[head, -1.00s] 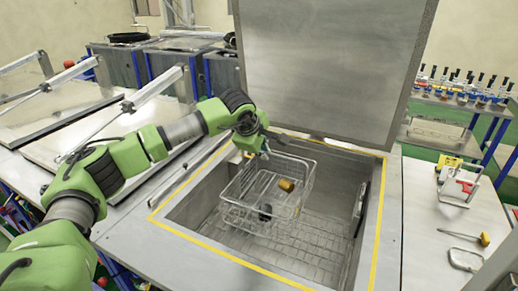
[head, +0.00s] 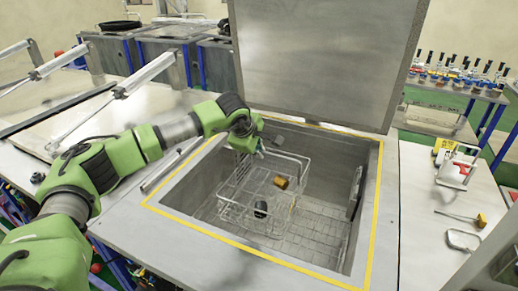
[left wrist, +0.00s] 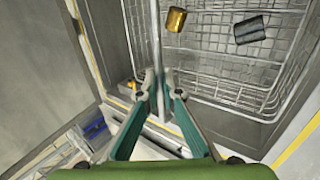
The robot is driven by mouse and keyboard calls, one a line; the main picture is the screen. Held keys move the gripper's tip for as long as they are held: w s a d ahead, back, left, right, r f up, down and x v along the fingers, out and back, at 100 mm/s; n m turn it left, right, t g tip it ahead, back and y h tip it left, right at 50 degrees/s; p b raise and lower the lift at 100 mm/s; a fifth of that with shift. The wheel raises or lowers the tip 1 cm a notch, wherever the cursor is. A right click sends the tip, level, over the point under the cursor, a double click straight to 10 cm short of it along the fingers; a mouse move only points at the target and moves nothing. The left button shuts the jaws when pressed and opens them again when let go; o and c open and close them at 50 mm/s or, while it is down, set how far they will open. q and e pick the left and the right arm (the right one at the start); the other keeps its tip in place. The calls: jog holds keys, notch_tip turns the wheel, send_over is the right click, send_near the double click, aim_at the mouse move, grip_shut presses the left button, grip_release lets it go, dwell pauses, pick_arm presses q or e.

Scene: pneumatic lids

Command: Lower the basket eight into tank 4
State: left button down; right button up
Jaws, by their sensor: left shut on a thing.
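The wire basket (head: 246,213) hangs inside the open tank (head: 190,228), which has a yellow line around its mouth. Its upper rim is near the level of the tank's mouth. It holds a gold cylinder (head: 280,182) and a dark cylinder (head: 261,209). My left gripper (head: 259,150) is over the basket's left far side, shut on its handle. In the left wrist view the fingers (left wrist: 162,92) close on an upright metal bar, with the basket (left wrist: 222,45) beyond. I see no basket or tank number. My right gripper is out of view.
The tank's raised lid (head: 325,60) stands behind the opening. Closed lids with pneumatic cylinders lie to the left. A rack of bottles (head: 460,78) stands at the back right.

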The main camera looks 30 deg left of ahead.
pick_arm(q)
jog(key=shift+w+f+b, duration=0.1)
jog(key=shift+f+b, duration=0.3)
jog(key=shift+f, duration=0.3)
jog(key=shift+f+b, duration=0.75)
jog(key=shift+f, duration=0.9)
jog(key=b, duration=0.8)
send_over(262, 192)
jog(key=s, duration=0.2)
jog(key=shift+w+f, duration=0.15)
jog(key=shift+f, duration=4.3)
jog(key=shift+f+b, duration=0.75)
jog(key=shift+f, duration=0.35)
jog(key=shift+f+b, duration=0.5)
jog(key=shift+f, duration=0.15)
